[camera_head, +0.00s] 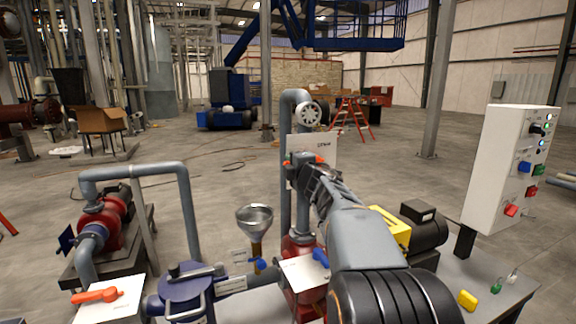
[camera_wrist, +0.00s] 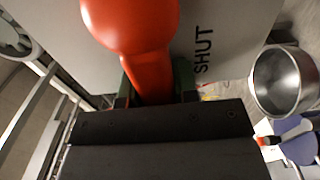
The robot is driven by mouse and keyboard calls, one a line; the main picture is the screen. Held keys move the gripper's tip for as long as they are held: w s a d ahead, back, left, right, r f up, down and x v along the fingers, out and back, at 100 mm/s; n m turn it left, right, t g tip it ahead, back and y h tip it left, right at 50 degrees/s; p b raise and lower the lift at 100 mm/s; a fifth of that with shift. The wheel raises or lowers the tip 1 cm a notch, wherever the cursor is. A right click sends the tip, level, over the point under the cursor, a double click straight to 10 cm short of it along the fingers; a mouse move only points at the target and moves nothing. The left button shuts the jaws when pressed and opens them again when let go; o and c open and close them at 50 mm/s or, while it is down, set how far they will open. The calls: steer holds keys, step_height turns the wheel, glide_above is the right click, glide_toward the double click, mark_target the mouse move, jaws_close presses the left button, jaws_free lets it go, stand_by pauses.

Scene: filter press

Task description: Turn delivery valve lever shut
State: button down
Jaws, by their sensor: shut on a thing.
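An orange valve lever (camera_wrist: 150,75) fills the upper middle of the wrist view, its thick rounded end toward the camera. My gripper (camera_wrist: 150,92) is shut on the narrower part of this lever. Behind it is a pale plate (camera_wrist: 222,25) with the word SHUT to the right of the lever. In the head view, my gripper (camera_head: 306,166) is at the pale plate (camera_head: 325,146) on the upright grey pipe. Only a bit of the orange lever (camera_head: 319,159) shows there; my arm hides the rest, so its angle is hard to tell.
A metal funnel (camera_head: 254,220) stands left of my arm; a control box (camera_head: 508,165) stands right. Another orange lever (camera_head: 97,296) lies lower left, and a blue lever (camera_head: 321,257) is below the gripper.

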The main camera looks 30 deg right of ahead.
steer(key=shift+f, duration=0.1)
steer(key=c, duration=0.9)
jaws_free()
steer(key=s, duration=0.4)
steer(key=s+a, duration=0.1)
steer(key=s, duration=0.4)
steer(key=s+a, duration=0.1)
steer(key=s, duration=0.3)
steer(key=shift+s, duration=0.35)
